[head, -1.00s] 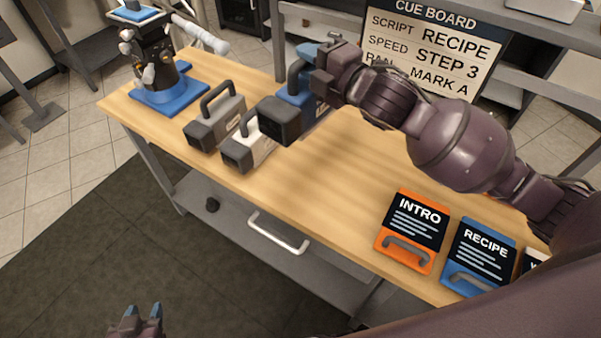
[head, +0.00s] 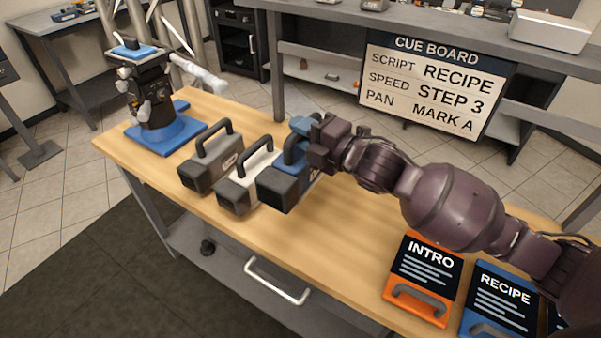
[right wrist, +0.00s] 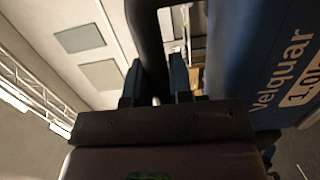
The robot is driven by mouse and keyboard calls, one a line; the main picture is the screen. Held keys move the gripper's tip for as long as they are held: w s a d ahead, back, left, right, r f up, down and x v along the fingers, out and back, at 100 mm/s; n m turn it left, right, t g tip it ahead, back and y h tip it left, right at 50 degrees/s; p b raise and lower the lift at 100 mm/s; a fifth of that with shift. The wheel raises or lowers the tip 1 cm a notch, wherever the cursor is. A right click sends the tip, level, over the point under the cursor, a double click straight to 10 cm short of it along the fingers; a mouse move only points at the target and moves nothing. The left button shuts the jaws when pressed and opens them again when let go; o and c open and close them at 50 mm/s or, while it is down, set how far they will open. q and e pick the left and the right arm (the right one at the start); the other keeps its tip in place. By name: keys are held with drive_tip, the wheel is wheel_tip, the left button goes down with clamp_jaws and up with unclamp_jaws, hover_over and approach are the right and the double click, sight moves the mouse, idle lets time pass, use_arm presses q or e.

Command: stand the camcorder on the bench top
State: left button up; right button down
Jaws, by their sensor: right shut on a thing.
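The blue camcorder (head: 282,188), with a dark front and a black top handle, is at the right end of a row of camcorders. My right gripper (head: 303,128) is shut on its handle, coming from the right. In the right wrist view the two fingertips (right wrist: 158,82) sit on either side of the dark handle, beside the blue side panel (right wrist: 265,60) marked "Velquar". The camcorder looks upright, at or just above the bench top (head: 330,250); I cannot tell whether it touches. My left gripper is not in view.
A white camcorder (head: 240,188) stands close to the left of the blue one, and a grey camcorder (head: 203,170) beyond it. A blue-based camera head (head: 165,140) stands at the far left end. Orange INTRO (head: 425,275) and blue RECIPE (head: 500,300) cards lie at the right.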

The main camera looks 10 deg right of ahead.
sight(312, 177)
wheel_tip(312, 177, down, 10)
drive_tip(key=shift+r+b, duration=0.15)
drive_tip(key=shift+b, duration=0.8)
drive_tip(key=shift+f, duration=0.25)
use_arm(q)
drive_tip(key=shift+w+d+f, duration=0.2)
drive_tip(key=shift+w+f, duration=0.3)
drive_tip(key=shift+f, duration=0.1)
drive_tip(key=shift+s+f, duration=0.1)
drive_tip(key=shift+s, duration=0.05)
use_arm(e)
drive_tip(key=shift+f, duration=0.1)
drive_tip(key=c, duration=1.1)
unclamp_jaws()
drive_tip(key=shift+f, duration=0.1)
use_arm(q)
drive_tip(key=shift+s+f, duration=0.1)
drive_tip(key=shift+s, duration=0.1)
use_arm(e)
drive_tip(key=shift+o, duration=0.4)
